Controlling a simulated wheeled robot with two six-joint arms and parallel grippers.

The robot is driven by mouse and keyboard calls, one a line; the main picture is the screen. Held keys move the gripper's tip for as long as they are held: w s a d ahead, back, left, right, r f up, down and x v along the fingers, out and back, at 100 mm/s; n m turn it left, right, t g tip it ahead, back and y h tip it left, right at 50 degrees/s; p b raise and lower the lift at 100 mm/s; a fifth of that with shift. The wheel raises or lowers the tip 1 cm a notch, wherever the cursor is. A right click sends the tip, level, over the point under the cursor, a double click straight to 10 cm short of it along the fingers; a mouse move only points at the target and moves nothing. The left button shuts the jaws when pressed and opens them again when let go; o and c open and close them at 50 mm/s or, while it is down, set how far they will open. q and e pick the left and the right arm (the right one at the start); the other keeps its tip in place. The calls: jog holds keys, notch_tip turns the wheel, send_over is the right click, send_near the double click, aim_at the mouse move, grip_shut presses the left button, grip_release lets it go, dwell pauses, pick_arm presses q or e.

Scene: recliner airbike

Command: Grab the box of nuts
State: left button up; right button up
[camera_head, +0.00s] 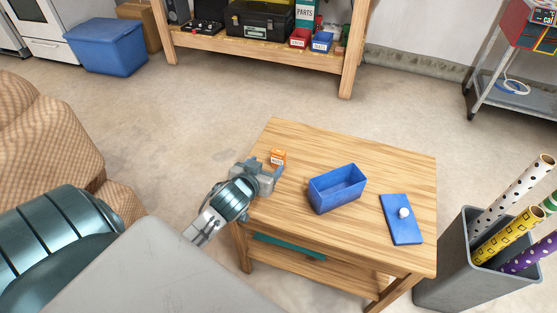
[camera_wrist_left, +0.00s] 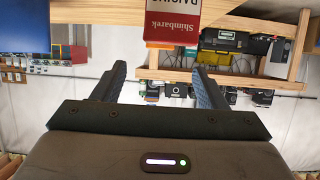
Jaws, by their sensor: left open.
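A small orange box (camera_head: 278,157) with a pale label stands on the wooden table (camera_head: 400,165) near its left edge. In the left wrist view a red box (camera_wrist_left: 172,28) with a white band and the word "Shimbarek" stands just beyond the fingers, roughly between them; its far end is cut off by the frame. The label does not clearly say nuts. My left gripper (camera_head: 267,170) is at the table's left edge, close to the box, open and empty. Its two dark fingers (camera_wrist_left: 158,78) are apart in the left wrist view. My right gripper is out of view.
An open blue bin (camera_head: 337,188) and a blue lid (camera_head: 401,219) with a white knob lie to the right on the table. A grey bin (camera_head: 448,275) of wrapping rolls stands at the right. A brown recliner (camera_head: 50,130) is at the left.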

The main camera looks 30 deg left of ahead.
aim_at(277, 154)
pick_arm(q)
jog(key=x, duration=0.5)
jog(key=shift+r, duration=0.1)
jog(key=shift+b+x, duration=0.45)
jog(key=shift+x, duration=2.55)
jog(key=c, duration=1.1)
